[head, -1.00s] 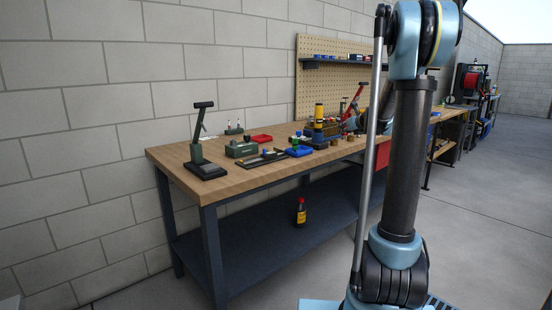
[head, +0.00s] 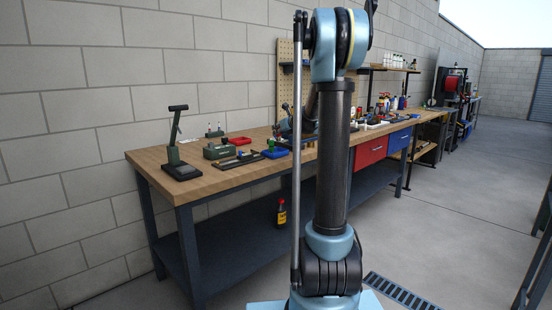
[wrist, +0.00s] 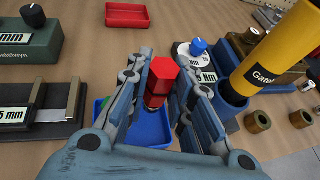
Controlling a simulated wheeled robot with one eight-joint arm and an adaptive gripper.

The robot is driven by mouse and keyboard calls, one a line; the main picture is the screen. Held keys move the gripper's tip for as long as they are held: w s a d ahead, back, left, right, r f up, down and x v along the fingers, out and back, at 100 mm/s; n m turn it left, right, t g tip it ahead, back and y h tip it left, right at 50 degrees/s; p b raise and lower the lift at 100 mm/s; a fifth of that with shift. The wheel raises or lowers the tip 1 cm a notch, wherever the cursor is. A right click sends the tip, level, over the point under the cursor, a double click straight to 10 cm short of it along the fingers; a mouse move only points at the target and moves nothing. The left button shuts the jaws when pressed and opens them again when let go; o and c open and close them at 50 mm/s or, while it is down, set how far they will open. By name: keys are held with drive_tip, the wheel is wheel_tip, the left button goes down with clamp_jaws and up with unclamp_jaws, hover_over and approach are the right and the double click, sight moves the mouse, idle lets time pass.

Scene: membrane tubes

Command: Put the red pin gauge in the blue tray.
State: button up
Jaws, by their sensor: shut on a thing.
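In the wrist view, the red pin gauge (wrist: 162,78) has a six-sided head and stands roughly upright between the fingers of my gripper (wrist: 160,92). The gripper is shut on it. The blue tray (wrist: 150,132) shows below and behind the pin gauge, partly covered by the fingers. I cannot tell whether the pin's lower end touches the tray floor. In the head view, the blue tray (head: 275,153) sits on the workbench, and my gripper is mostly hidden behind my own arm.
A red tray (wrist: 127,15) lies farther back. A yellow-and-blue tool (wrist: 268,58) and a blue-knobbed dial (wrist: 198,48) stand close on the right. A green block (wrist: 28,40) and a dark gauge fixture (wrist: 40,112) are on the left. Brass bushings (wrist: 257,121) stand at the right.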

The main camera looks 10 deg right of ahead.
drive_tip(key=r, duration=0.3)
drive_tip(key=shift+w+d+n+y, duration=0.2)
drive_tip(key=shift+n+y, duration=0.2)
drive_tip(key=shift+f, duration=4.8)
drive_tip(key=o, duration=0.7)
drive_tip(key=shift+f, duration=0.1)
drive_tip(key=shift+c, duration=0.2)
